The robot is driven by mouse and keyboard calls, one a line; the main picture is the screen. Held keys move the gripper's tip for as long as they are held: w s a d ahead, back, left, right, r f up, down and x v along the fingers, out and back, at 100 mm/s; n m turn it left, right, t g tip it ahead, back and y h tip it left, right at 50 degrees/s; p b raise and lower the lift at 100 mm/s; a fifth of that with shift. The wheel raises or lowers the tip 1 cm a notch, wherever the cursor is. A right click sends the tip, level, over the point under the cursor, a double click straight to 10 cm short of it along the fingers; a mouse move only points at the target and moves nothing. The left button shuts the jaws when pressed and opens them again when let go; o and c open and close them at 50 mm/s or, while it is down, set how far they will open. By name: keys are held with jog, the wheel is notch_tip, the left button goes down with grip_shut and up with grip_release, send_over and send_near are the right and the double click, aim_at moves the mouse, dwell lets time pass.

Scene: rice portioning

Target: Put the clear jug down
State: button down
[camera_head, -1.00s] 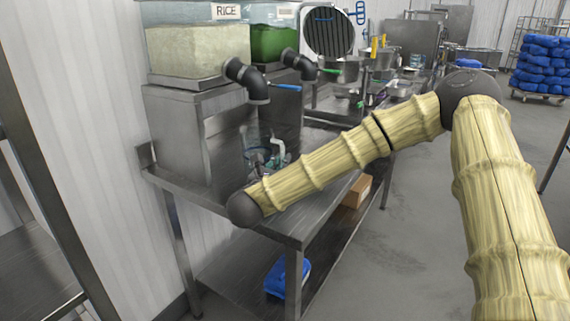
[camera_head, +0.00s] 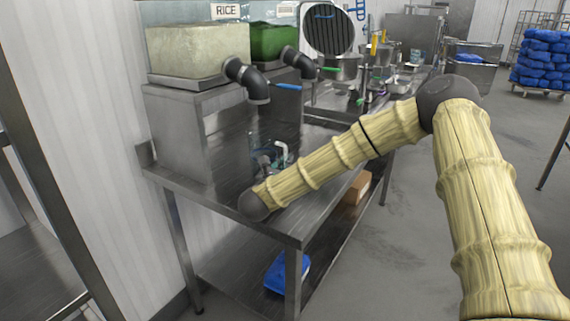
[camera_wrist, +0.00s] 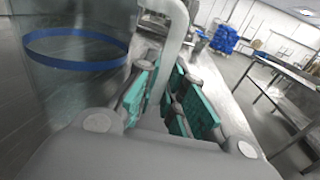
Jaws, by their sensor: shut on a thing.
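The clear jug (camera_wrist: 75,75) with a blue band fills the left of the wrist view, close to my gripper. Its pale handle (camera_wrist: 173,45) runs down between the teal finger pads of my gripper (camera_wrist: 165,95), which is shut on it. In the head view my gripper (camera_head: 272,162) and the jug are small and partly hidden behind my arm, just above or on the steel table (camera_head: 230,205). I cannot tell whether the jug's base touches the table.
The rice bin (camera_head: 185,52) and a bin of green contents (camera_head: 272,38) stand on a steel stand, with dark spouts (camera_head: 256,85) above the table. Pots (camera_head: 340,68) stand farther back. The near table end is bare. A blue item (camera_head: 287,272) lies on the lower shelf.

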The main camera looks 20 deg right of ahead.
jog(key=shift+f, duration=0.1)
jog(key=c, duration=1.5)
grip_release()
jog(key=shift+r, duration=0.2)
jog(key=shift+s+a+f, duration=0.15)
jog(key=shift+s+a, duration=0.05)
jog(key=b+v, duration=0.2)
jog(key=v, duration=0.9)
jog(key=shift+s+a, duration=0.15)
jog(key=shift+s, duration=0.1)
